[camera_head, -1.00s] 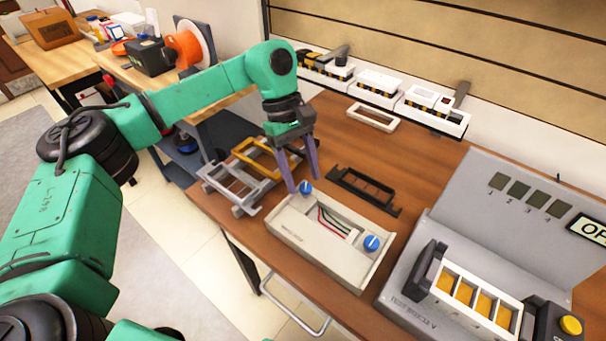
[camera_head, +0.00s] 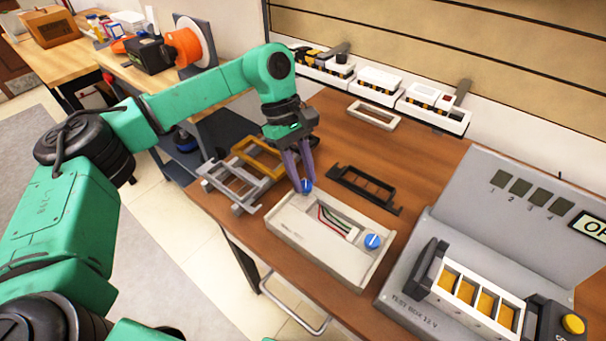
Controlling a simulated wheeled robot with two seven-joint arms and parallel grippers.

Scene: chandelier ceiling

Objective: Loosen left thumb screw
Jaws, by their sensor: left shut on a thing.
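The left thumb screw (camera_head: 307,186) is a small blue knob at the back-left end of a beige box (camera_head: 282,229). My left gripper (camera_head: 304,187) points down from above and is shut on this knob, its purple fingers partly hiding it. The right thumb screw (camera_head: 372,241) is a blue knob with a white line at the box's front-right end. Coloured wires show in the opening between the two knobs. My right gripper is not in view.
Grey and yellow frames (camera_head: 237,180) lie left of the box. A black frame (camera_head: 365,187) lies behind it. A grey test box (camera_head: 432,285) stands at right. White bins (camera_head: 432,108) line the back wall. Bare wood lies behind the black frame.

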